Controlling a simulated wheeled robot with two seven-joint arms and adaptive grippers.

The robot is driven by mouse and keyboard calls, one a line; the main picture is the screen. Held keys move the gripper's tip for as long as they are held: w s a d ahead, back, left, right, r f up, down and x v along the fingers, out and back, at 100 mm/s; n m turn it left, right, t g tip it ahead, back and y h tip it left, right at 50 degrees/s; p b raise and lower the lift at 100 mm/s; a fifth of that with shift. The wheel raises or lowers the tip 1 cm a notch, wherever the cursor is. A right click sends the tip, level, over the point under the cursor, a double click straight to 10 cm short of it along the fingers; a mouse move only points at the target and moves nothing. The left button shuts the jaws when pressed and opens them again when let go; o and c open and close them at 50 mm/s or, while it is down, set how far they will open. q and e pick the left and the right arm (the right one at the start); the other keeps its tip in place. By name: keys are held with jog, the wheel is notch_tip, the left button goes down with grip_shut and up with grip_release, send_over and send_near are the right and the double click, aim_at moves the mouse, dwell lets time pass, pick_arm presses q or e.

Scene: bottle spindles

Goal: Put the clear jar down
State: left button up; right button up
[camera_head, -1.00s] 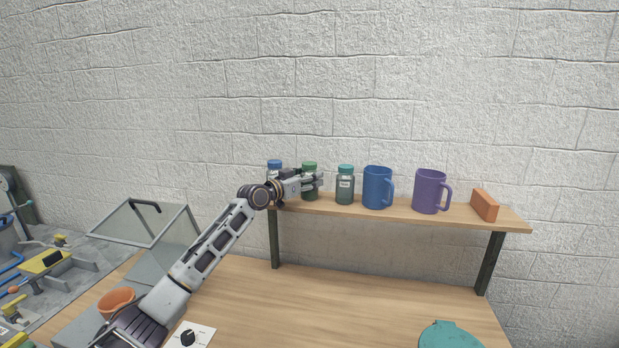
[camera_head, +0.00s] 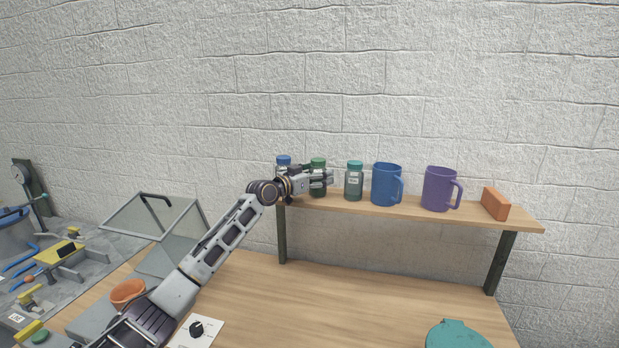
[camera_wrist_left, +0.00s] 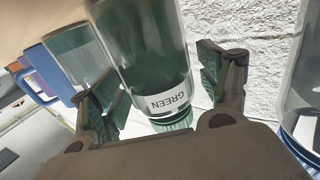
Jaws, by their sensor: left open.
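A clear jar with a green lid (camera_head: 318,163) stands upright on the wooden shelf (camera_head: 420,214), between a blue-lidded jar (camera_head: 284,160) and a teal-lidded jar (camera_head: 354,182). My left gripper (camera_head: 323,179) is at this green-lidded jar and partly hides its body. In the left wrist view the picture is inverted; the jar's body, labelled GREEN (camera_wrist_left: 150,50), lies between the two spread fingers of the left gripper (camera_wrist_left: 165,92). Gaps show beside the jar, so the fingers look apart from it. My right gripper is not in view.
A blue mug (camera_head: 386,186), a purple mug (camera_head: 438,190) and an orange brick-like block (camera_head: 495,203) stand further right on the shelf. In the left wrist view, the neighbouring jars lie close on both sides. The wooden table (camera_head: 360,305) below is largely clear.

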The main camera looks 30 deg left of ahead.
pick_arm(q)
jog(key=shift+r, duration=0.1)
jog(key=shift+s, duration=0.1)
jog(key=shift+b+v, duration=0.7)
jog(key=shift+v, duration=2.05)
jog(key=b+v, duration=0.1)
jog(key=v, duration=0.5)
jog(key=shift+s+b, duration=0.2)
jog(key=shift+b, duration=0.2)
